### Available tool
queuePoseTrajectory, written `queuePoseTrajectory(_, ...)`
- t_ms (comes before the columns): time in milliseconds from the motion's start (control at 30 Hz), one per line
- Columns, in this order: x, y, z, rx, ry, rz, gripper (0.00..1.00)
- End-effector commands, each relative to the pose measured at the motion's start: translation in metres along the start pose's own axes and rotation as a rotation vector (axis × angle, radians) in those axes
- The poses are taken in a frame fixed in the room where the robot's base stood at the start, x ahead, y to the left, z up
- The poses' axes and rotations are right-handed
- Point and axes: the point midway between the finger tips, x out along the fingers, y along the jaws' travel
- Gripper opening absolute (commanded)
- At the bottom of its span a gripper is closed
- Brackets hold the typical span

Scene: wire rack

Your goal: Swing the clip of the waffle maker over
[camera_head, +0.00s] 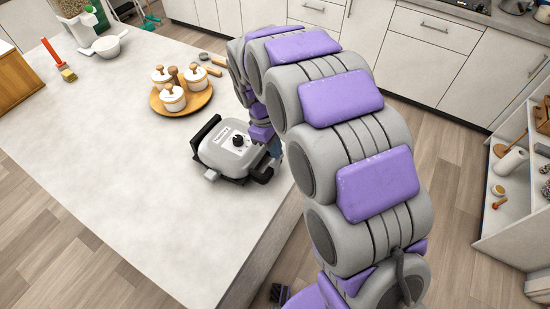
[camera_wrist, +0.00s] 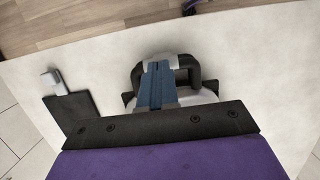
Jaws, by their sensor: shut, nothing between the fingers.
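The waffle maker (camera_head: 228,150) stands on the pale counter near its right edge, its grey lid down, with a dark knob on top. Its black handle (camera_head: 263,172) sticks out on the right and shows as a dark loop in the wrist view (camera_wrist: 194,78). A small light grey tab (camera_head: 212,174) juts from its front; I cannot tell whether this is the clip. My gripper (camera_wrist: 155,68) is shut and empty, its blue fingers over the handle loop; contact is unclear. In the head view my gripper (camera_head: 275,147) is mostly hidden by my arm, beside the waffle maker's right side.
A round wooden tray (camera_head: 187,108) with several white lidded jars stands behind the waffle maker. A white bowl (camera_head: 107,46) and a red-handled brush (camera_head: 67,73) lie farther left. The counter's front left is clear. A shelf (camera_head: 510,190) stands at the far right.

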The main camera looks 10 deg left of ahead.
Motion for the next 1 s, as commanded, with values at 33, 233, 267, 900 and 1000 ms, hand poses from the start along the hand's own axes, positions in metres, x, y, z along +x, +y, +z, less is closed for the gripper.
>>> queuePoseTrajectory(33, 0.0001, 0.0000, 0.0000, 0.000, 0.000, 0.000, 0.00)
queuePoseTrajectory(233, 0.0001, 0.0000, 0.0000, 0.000, 0.000, 0.000, 0.00)
queuePoseTrajectory(267, 0.0001, 0.0000, 0.0000, 0.000, 0.000, 0.000, 0.00)
queuePoseTrajectory(900, 0.0045, 0.0002, 0.0001, 0.000, 0.000, 0.000, 0.00)
queuePoseTrajectory(1000, 0.0000, 0.0002, 0.0002, 0.000, 0.000, 0.001, 0.00)
